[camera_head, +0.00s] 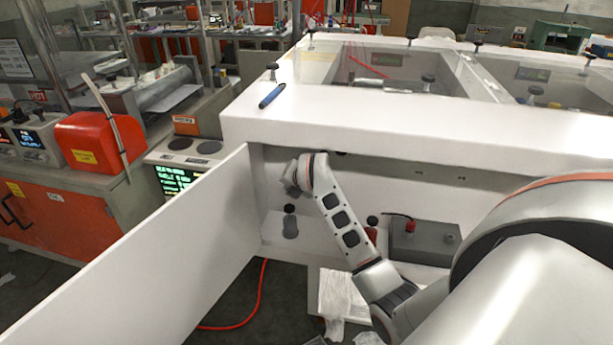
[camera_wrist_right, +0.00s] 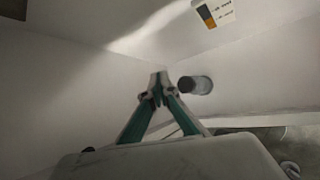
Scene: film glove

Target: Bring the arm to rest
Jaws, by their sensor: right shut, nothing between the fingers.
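My right arm comes in from the right in the head view and reaches into the open white cabinet (camera_head: 240,124). Its wrist end is near the cabinet's left inner corner, beside the open door (camera_head: 170,245). In the right wrist view my right gripper (camera_wrist_right: 160,80) is shut with nothing between its fingertips. The fingertips are mostly hidden by the wrist in the head view. A small dark-grey cylinder (camera_wrist_right: 195,85) shows just right of the fingertips, apart from them in the picture. My left gripper is not in view.
A grey box with a red knob (camera_head: 425,242) stands inside the cabinet to the right of the arm. A blue marker (camera_head: 271,96) lies on the white top. A red cable (camera_head: 260,295) runs on the floor below. An orange bench (camera_head: 75,205) stands at the left.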

